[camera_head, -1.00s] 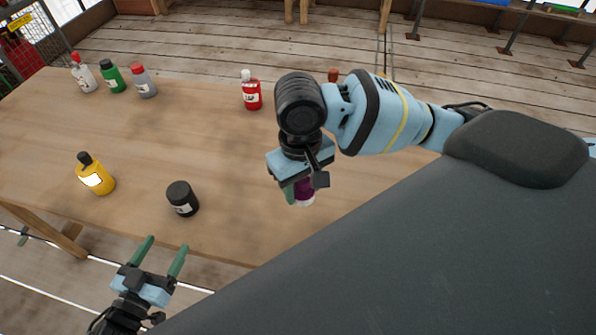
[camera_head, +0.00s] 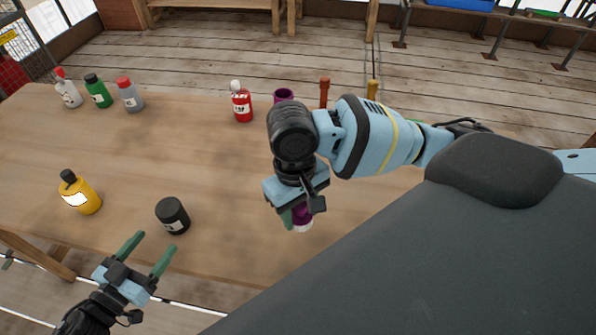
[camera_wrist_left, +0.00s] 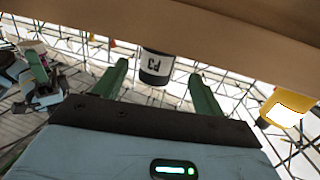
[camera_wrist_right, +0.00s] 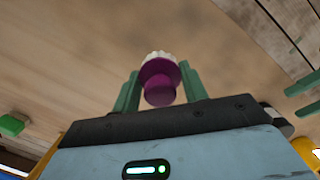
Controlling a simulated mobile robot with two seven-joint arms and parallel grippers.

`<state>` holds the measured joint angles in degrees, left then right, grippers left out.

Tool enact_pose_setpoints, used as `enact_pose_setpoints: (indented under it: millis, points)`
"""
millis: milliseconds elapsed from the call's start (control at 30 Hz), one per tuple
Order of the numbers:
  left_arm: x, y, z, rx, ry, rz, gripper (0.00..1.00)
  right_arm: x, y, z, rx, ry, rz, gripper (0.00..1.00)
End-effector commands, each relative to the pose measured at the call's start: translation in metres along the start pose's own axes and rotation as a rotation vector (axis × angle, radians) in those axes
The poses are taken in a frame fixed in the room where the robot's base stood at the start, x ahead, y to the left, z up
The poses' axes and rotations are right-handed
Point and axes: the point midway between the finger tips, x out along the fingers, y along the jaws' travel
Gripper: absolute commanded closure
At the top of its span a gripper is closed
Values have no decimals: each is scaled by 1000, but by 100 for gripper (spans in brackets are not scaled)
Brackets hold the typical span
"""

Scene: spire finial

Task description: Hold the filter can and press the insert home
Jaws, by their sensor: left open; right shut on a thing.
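The black filter can (camera_head: 172,215) stands upright near the table's front edge. In the left wrist view the can (camera_wrist_left: 157,66), marked P3, shows beyond and between the open fingers. My left gripper (camera_head: 147,252) is open and empty, just off the front edge, close to the can but apart from it. My right gripper (camera_head: 294,213) is shut on the purple insert (camera_wrist_right: 160,88), which has a white ridged end (camera_head: 303,226). It holds the insert to the right of the can. My wrist hides part of the insert in the head view.
A yellow bottle (camera_head: 79,192) stands left of the can. White, green and grey bottles stand at the far left, a red bottle (camera_head: 242,103) at the back. A purple piece (camera_head: 284,95) stands beside it. The table between the can and my right gripper is clear.

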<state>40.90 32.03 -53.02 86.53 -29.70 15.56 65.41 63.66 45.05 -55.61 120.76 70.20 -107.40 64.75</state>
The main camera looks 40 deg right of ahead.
Motion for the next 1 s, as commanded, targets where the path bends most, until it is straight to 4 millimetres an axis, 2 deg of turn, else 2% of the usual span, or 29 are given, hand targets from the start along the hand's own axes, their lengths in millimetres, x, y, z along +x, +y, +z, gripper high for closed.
enact_pose_setpoints:
  millis: [267,500,700,1000]
  points:
    - [37,1,2,0,0,3,29,24,0,1,0,-34,0,82]
    - [63,1,0,0,1,1,29,23,0,1,0,-32,0,82]
    - [73,0,0,0,0,0,29,25,0,1,0,-34,0,82]
    - [75,1,0,0,0,0,29,25,0,1,0,-34,0,82]
